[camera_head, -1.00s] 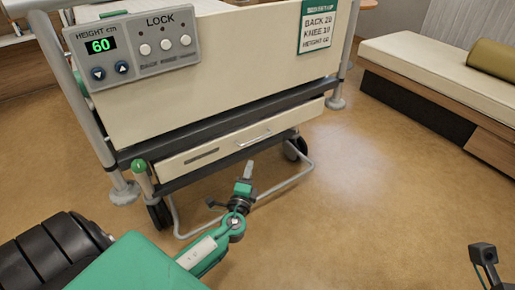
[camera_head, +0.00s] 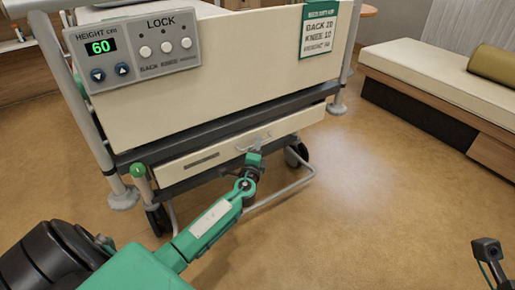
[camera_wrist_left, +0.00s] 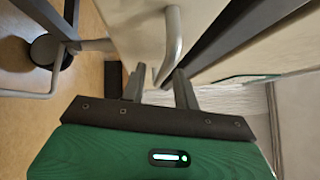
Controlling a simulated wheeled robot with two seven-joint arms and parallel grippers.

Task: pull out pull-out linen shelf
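The pull-out linen shelf (camera_head: 222,153) is a cream drawer-like front with a dark slot, low under the bed's end panel. Its metal bar handle (camera_head: 266,136) is right of the front's middle. My left gripper (camera_head: 258,146) is at this handle. In the left wrist view, the two grey fingers of the left gripper (camera_wrist_left: 159,82) stand apart. The curved handle (camera_wrist_left: 173,38) reaches down to the gap between them; I cannot tell whether it touches a finger. The shelf front appears pushed in under the bed. My right gripper's fingers are not visible.
The bed's end panel (camera_head: 220,75) with a control box (camera_head: 140,50) rises above the shelf. A caster (camera_head: 296,155) and a low tube frame (camera_head: 290,186) are below it. Open floor (camera_head: 380,200) lies in front and right, before a padded bench (camera_head: 440,75).

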